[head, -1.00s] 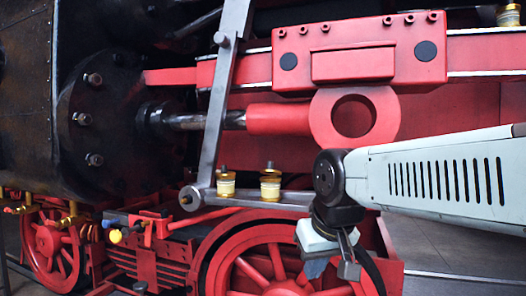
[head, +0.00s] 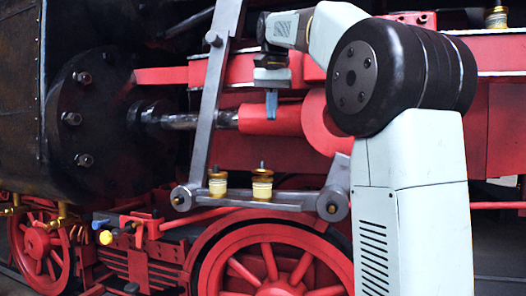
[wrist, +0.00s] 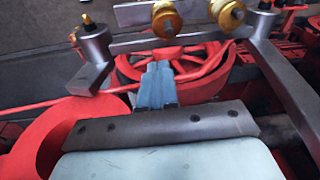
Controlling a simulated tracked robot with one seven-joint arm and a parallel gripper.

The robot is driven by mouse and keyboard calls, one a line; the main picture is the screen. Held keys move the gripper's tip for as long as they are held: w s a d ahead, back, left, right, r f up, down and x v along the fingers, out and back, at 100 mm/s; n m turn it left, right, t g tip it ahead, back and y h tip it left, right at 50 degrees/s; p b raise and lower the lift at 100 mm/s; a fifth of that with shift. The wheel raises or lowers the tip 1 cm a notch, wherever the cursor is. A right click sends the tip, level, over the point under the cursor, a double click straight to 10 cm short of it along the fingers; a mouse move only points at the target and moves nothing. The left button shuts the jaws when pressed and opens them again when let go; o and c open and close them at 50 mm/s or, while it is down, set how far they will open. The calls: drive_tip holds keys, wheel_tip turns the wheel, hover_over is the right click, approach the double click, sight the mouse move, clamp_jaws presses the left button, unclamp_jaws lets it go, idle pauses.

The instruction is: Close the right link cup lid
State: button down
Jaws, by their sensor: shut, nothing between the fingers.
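The left link cup (head: 217,183) is the right-hand one in the wrist view (wrist: 228,14). Whether either lid is open or shut is too small to tell. My gripper (head: 271,108) points down, shut and empty, above the right cup and clear of it. In the wrist view, its blue-grey fingers (wrist: 158,80) are together below the cups in the picture.
The grey link bar (head: 295,200) carries the cups. A slanted grey lever (head: 215,95) rises at their left. The red rod (head: 268,119) lies behind my gripper. A red wheel (head: 280,262) is below the cups. Another brass cup (head: 497,18) sits at upper right.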

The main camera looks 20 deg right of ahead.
wheel_tip(320, 180, up, 2)
drive_tip(key=w+m, duration=0.1)
drive_tip(key=w, duration=0.2)
hover_over(264, 169)
drive_tip(key=w+d, duration=0.2)
drive_tip(key=w, duration=0.2)
drive_tip(key=shift+g, duration=0.3)
drive_tip(key=f, duration=0.9)
drive_tip(key=shift+s+d+f, duration=0.15)
drive_tip(key=shift+s+f, duration=0.1)
drive_tip(key=shift+f, duration=0.1)
drive_tip(key=shift+s+a+f, duration=0.15)
drive_tip(key=shift+a+f, duration=0.1)
drive_tip(key=shift+f, duration=0.2)
drive_tip(key=shift+s+a+f, duration=0.15)
drive_tip(key=shift+a+f, duration=0.05)
drive_tip(key=shift+f, duration=0.2)
drive_tip(key=shift+s+a+f, duration=0.1)
drive_tip(key=shift+a+f, duration=0.05)
drive_tip(key=shift+f, duration=0.25)
drive_tip(key=shift+s+a+f, duration=0.1)
drive_tip(key=shift+f, duration=0.3)
drive_tip(key=shift+a, duration=0.1)
